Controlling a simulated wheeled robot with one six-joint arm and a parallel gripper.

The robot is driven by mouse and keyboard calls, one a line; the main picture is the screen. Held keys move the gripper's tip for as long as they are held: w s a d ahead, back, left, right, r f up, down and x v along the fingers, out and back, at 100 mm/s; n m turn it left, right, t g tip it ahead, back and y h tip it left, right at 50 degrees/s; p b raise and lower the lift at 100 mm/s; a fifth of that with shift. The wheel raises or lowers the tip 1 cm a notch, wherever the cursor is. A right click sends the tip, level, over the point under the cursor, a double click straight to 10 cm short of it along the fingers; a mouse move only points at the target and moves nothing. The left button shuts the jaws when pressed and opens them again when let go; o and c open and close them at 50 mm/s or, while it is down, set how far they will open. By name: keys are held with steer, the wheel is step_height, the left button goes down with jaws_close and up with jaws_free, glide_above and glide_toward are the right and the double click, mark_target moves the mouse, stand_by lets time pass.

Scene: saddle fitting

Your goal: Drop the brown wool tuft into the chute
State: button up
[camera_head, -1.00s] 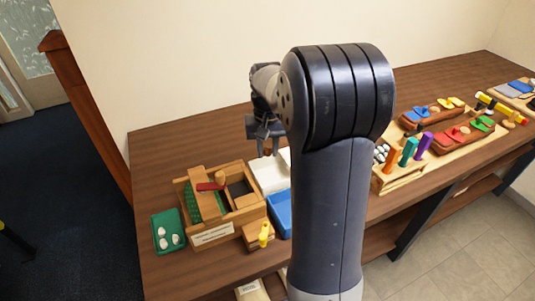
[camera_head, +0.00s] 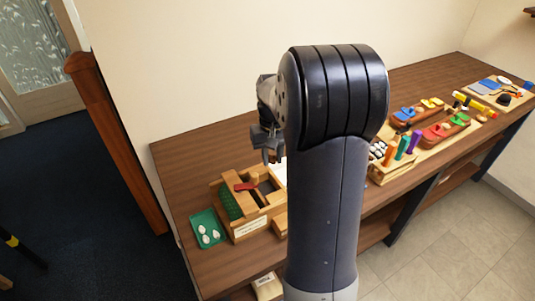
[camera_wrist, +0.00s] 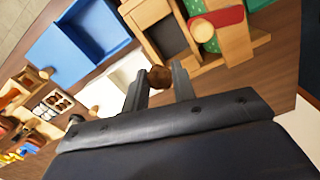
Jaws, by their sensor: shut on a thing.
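The brown wool tuft (camera_wrist: 160,76) is a small dark ball between the fingertips of my gripper (camera_wrist: 158,88) in the wrist view. My gripper (camera_head: 269,157) is shut on it, above the table; the tuft is hard to make out in the head view. A wooden box (camera_head: 252,224) stands below the gripper and a little left of it in the head view. It has a dark square opening (camera_wrist: 168,36), a red piece (camera_wrist: 217,22) and a green section (camera_head: 229,204). The opening looks like the chute, but I cannot read the front label.
A blue tray (camera_wrist: 72,70) and a white tray (camera_wrist: 103,97) lie beside the box. A green tray (camera_head: 196,216) with white pieces is left of it. Coloured pegs (camera_head: 402,146) and saddle-like pieces (camera_head: 445,133) stand farther right. The table (camera_head: 190,160) is clear behind the box.

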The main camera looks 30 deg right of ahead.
mark_target(273, 157)
steer(key=shift+f+b, duration=2.5)
steer(key=shift+f, duration=0.55)
steer(key=o, duration=1)
steer(key=shift+o, duration=0.2)
steer(key=shift+r, duration=0.15)
step_height(273, 157, up, 11)
steer(key=shift+f, duration=0.15)
